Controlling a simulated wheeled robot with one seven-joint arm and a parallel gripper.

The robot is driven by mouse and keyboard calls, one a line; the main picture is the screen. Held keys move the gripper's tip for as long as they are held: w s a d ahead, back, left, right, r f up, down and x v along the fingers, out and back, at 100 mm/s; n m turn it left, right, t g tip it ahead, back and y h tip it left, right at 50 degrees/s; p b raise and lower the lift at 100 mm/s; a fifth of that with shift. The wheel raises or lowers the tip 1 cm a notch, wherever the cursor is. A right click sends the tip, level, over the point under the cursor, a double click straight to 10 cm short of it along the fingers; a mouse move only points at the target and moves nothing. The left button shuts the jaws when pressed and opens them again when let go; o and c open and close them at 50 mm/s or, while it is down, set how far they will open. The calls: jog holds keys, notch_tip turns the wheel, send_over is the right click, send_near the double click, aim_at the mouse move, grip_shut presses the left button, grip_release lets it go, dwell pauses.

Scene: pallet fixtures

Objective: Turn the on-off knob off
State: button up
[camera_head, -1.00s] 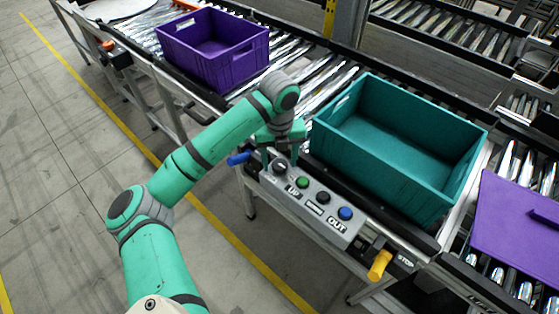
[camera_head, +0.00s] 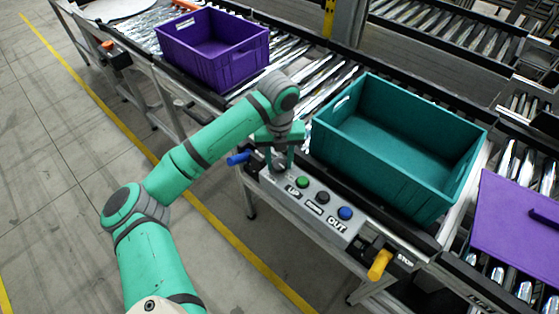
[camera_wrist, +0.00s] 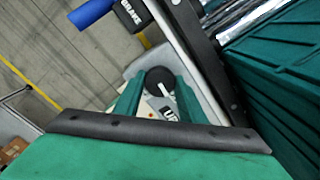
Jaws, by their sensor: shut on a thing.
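The on-off knob (camera_wrist: 158,80) is a round black knob with a white pointer bar, at the left end of the grey control panel (camera_head: 318,207). In the wrist view it sits between the two green fingers of my gripper (camera_wrist: 157,88), which are shut on it. In the head view my gripper (camera_head: 280,163) reaches down onto the panel's left end, and its fingers mostly hide the knob. The white pointer runs slantwise in the wrist view. Part of the label below it is covered by my gripper.
A teal crate (camera_head: 345,140) stands close behind. A purple crate (camera_head: 235,70) is at the upper left.

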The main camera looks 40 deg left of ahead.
aim_at(279, 164)
jog(key=m, duration=0.4)
jog(key=shift+s, duration=0.15)
jog(key=m, duration=0.4)
jog(key=shift+m, duration=0.4)
jog(key=m, duration=0.4)
jog(key=shift+m, duration=2)
jog(key=shift+a, duration=0.1)
jog(key=o, duration=1)
jog(key=shift+o, duration=0.2)
notch_tip(279, 164, up, 11)
